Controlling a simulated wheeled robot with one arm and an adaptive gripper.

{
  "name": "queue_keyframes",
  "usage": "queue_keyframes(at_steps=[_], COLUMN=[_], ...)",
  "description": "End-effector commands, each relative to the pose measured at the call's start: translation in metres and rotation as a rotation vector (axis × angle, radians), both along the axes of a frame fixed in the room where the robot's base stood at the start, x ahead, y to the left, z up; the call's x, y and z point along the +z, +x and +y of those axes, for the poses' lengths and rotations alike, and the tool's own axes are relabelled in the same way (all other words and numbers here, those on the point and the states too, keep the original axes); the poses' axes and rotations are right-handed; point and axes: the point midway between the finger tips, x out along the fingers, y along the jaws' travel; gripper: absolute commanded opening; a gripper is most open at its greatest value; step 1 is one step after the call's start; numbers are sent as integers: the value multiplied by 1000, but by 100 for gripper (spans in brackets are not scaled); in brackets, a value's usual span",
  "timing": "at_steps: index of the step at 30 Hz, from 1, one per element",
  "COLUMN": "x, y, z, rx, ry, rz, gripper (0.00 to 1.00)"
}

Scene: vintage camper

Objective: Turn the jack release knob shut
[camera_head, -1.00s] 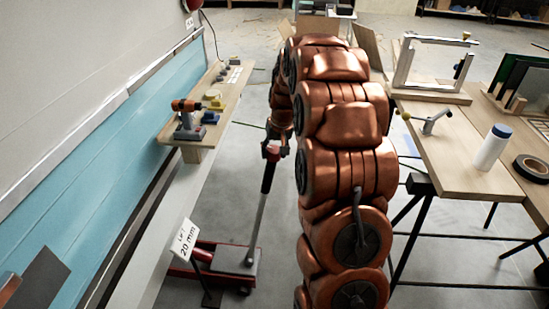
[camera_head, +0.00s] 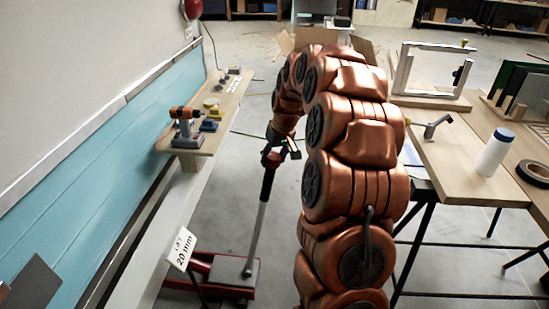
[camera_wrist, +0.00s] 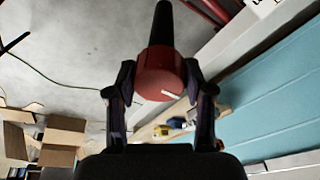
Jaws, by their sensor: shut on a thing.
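The red release knob (camera_wrist: 160,74) caps the top of the jack's dark handle and carries a white pointer line on its face. It also shows in the head view (camera_head: 270,159), small and partly covered by my gripper. My gripper (camera_head: 281,152) is at the handle's upper end. In the wrist view its two fingers (camera_wrist: 159,82) stand on either side of the knob, shut on it. The jack (camera_head: 234,271) has a red frame with a grey plate and stands on the floor. Its handle (camera_head: 259,217) rises from there, leaning slightly right.
A white sign reading "LIFT 20 mm" (camera_head: 181,248) stands left of the jack. A wooden shelf (camera_head: 212,138) with tools runs along the left wall. A workbench (camera_head: 450,165) with a white bottle (camera_head: 493,152) is at right. Cardboard boxes (camera_wrist: 60,138) lie on the floor.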

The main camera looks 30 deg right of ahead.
Motion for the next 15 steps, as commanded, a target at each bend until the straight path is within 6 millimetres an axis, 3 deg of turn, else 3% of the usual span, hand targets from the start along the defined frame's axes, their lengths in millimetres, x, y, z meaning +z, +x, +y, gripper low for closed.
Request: queue_keyframes(at_steps=[2,3,10,15], x=[-1,-1,0,0], y=[0,0,0,0], z=[1,1,0,0], rx=[2,2,-1,-1], ry=[2,2,1,0], rz=[3,3,1,1], gripper=[17,53,77,78])
